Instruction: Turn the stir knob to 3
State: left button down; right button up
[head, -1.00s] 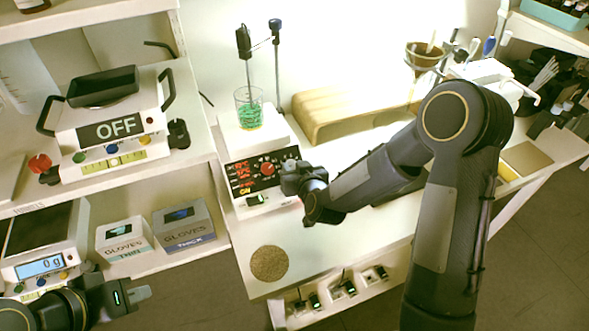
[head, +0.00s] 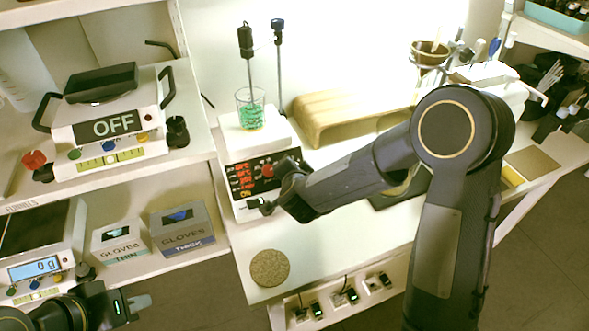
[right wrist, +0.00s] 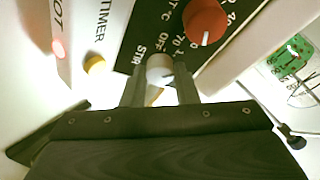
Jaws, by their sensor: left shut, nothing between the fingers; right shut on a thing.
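The stirring hotplate (head: 233,143) stands at the centre, its dark front panel showing red readouts and a red knob (head: 267,171). In the right wrist view the red knob (right wrist: 204,20) sits beside a pale grey knob (right wrist: 160,65) at the partly visible "STIR" label. My right gripper (right wrist: 158,83) is shut on this stir knob, one finger on each side. In the head view the gripper (head: 284,172) and wrist hide the knob; its setting is not readable. My left gripper (head: 140,303) is shut and empty at the lower left, away from the hotplate.
A tan wooden block (head: 345,118) is behind my right arm. A cork mat (head: 270,267) lies at the bench front. An "OFF" device (head: 113,127) and glove boxes (head: 182,230) are left.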

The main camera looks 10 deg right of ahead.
jog(key=m, duration=0.3)
jog(key=shift+w+r+g+h+p, duration=0.1)
jog(key=shift+r+g+h+p, duration=0.1)
jog(key=shift+g+h+p, duration=0.15)
jog(key=m+g+p, duration=0.1)
jog(key=m, duration=0.2)
jog(key=shift+r+m+p, duration=0.1)
jog(key=shift+m+p, duration=0.2)
jog(key=m+g+p, duration=0.1)
jog(key=m, duration=0.2)
jog(key=shift+w, duration=0.1)
jog(key=shift+m+g+p, duration=0.35)
jog(key=shift+m+p, duration=0.35)
jog(key=shift+m, duration=0.4)
jog(key=o, duration=1)
